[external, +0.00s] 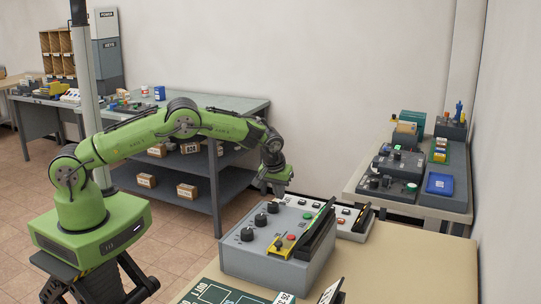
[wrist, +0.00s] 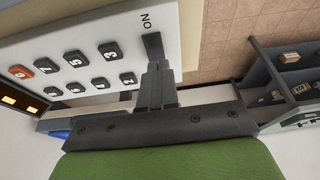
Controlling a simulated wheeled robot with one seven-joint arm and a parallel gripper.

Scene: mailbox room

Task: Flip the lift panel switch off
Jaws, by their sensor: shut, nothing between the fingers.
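The lift panel (wrist: 178,18) fills the upper left of the wrist view, with a pale face, numbered dark buttons and one orange button. Its dark switch (wrist: 152,45) sits near the panel edge, beside the letters "ON". My gripper (wrist: 155,68) is shut and empty, its fingertips right at the switch; I cannot tell whether they touch it. In the external view my gripper (external: 276,190) points down beyond the grey control box. The white panel there (external: 345,221) is partly hidden by that box, and its switch cannot be made out.
A grey shelf bench (external: 235,104) with boxes is behind my arm. More devices stand on the right table (external: 350,190).

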